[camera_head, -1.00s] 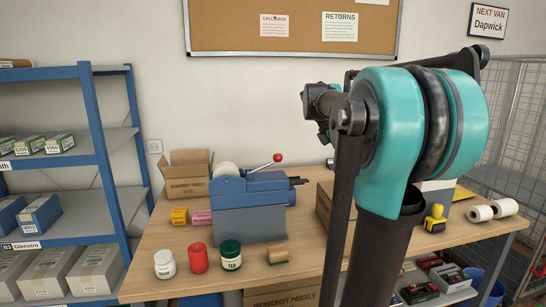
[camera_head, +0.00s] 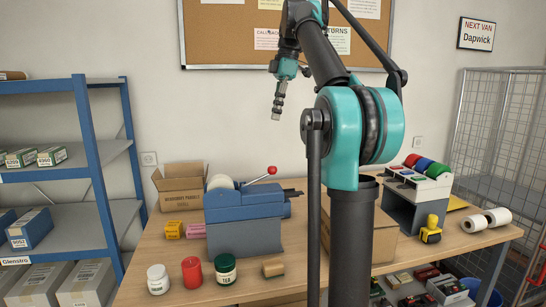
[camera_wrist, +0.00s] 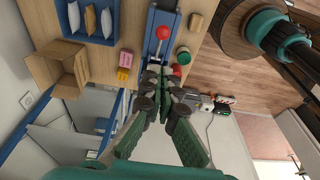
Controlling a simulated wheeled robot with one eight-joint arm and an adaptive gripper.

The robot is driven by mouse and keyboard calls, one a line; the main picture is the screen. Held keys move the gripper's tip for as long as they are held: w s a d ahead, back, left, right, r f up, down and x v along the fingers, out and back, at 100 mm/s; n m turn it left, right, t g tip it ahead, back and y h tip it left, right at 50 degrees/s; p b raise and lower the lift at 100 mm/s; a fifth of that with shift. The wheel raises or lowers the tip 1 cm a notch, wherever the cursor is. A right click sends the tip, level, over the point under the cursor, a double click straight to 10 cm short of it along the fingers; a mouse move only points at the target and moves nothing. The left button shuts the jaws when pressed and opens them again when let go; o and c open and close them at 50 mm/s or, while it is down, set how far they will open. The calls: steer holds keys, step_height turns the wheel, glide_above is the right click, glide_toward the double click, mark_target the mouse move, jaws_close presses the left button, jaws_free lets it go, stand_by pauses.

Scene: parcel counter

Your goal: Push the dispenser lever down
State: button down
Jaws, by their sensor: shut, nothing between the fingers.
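The tape dispenser (camera_head: 245,206) is a blue box on a grey base, with a pale roll at its left, standing on the wooden counter. Its lever (camera_head: 258,179) is a thin rod slanting up to the right, ending in a red ball (camera_head: 272,170). The ball also shows in the wrist view (camera_wrist: 163,32), beyond the fingertips. My gripper (camera_head: 276,115) is shut and empty, pointing down, and appears above the ball with a clear gap. In the wrist view my gripper (camera_wrist: 165,69) covers part of the dispenser.
A white jar (camera_head: 158,280), a red jar (camera_head: 192,272) and a green tea jar (camera_head: 226,270) stand in front of the dispenser. An open carton (camera_head: 182,190) is behind left. A coloured-roll unit (camera_head: 415,190) stands right. A cork board (camera_head: 225,40) hangs behind.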

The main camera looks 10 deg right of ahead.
stand_by(0.3)
steer(key=x, duration=0.8)
steer(key=d+x, duration=0.1)
steer(key=x, duration=0.3)
steer(key=shift+f, duration=0.4)
steer(key=shift+d+f, duration=0.15)
steer(key=shift+f, duration=0.5)
